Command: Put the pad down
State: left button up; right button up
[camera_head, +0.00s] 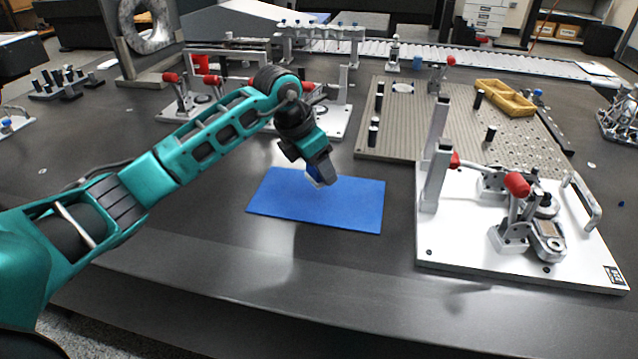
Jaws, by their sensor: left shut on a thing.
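My left gripper (319,172) reaches in from the left and points down over the blue mat (340,213). It is shut on a small pad (314,181), of which a bit of blue and a pale edge show below the fingers. The rest of the pad is hidden by the gripper. The pad is over the back middle part of the mat; I cannot tell whether it touches it. The mat lies flat on the dark table and is otherwise bare. My right gripper is not in view.
A white fixture plate (470,250) with red-handled clamps stands right of the mat. A perforated grey plate (385,145) with posts and a yellow tray (505,97) lies behind. More clamp fixtures (325,122) stand behind the arm. The table (240,245) before the mat is clear.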

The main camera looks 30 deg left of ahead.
aim_at(319, 182)
pick_arm(q)
notch_tip(319, 182, down, 4)
jog(key=shift+f+b, duration=0.1)
jog(key=shift+b, duration=0.3)
jog(key=o, duration=0.5)
jog(key=shift+f, duration=0.1)
jog(key=o, duration=0.4)
jog(key=shift+o, duration=0.2)
